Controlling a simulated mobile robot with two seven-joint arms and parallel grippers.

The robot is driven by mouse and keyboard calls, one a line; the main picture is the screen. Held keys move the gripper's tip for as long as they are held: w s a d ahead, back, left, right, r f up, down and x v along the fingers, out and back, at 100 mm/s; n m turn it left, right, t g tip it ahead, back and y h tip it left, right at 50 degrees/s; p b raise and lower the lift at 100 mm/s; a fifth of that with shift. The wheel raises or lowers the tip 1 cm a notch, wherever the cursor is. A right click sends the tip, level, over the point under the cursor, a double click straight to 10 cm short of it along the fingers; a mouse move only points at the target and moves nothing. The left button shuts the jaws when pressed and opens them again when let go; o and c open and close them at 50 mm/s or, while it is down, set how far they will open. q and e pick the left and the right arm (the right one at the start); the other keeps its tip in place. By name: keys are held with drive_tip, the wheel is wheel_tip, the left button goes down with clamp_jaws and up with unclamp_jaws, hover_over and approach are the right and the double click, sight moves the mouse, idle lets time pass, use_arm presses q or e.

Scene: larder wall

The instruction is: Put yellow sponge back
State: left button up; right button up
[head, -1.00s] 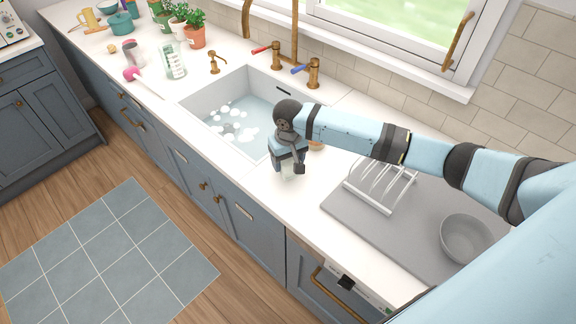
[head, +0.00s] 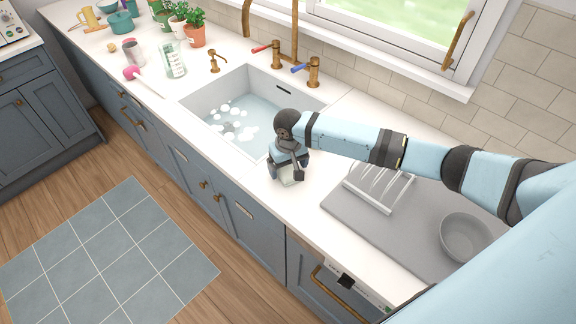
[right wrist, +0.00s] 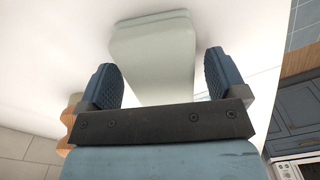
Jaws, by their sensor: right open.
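I make out no clearly yellow sponge in either view. My right gripper (head: 288,168) points down over the white counter just right of the sink. In the right wrist view its two blue fingers (right wrist: 161,70) stand apart, open. An orange-brown thing (right wrist: 69,125) shows partly behind the left finger in the wrist view. My left gripper is not in view.
The sink (head: 198,104) holds water and suds. Right of my gripper are a white dish rack (head: 370,192) and a grey bowl (head: 467,238) on a grey mat (head: 350,218). The front counter edge is close.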

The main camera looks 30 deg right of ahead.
wheel_tip(320, 180, up, 12)
idle(0.4)
drive_tip(key=shift+s, duration=0.1)
idle(0.4)
